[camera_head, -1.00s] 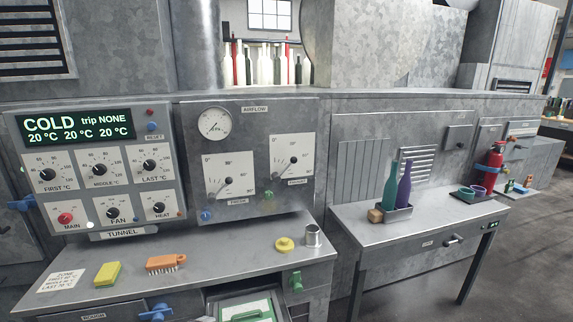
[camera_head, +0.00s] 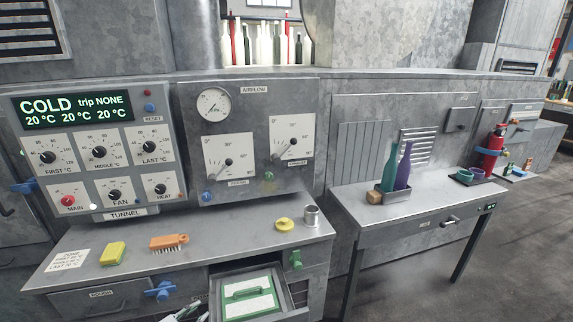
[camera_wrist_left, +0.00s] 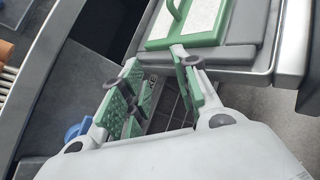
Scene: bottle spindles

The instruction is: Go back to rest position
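My left gripper (camera_head: 190,312) shows at the bottom edge of the head view, in front of the bench and just left of the open drawer. In the left wrist view its green-padded fingers (camera_wrist_left: 154,76) are spread apart with nothing between them. The fingers are beside the drawer's front edge; I cannot tell whether they touch it. My right gripper is not in view.
An open drawer (camera_head: 292,308) holds a white and green panel with a green handle (camera_head: 248,293). A yellow sponge (camera_head: 113,253), orange brush (camera_head: 168,242), yellow knob (camera_head: 283,224) and metal cup (camera_head: 311,216) stand on the bench. Two bottles (camera_head: 403,165) stand on the right table.

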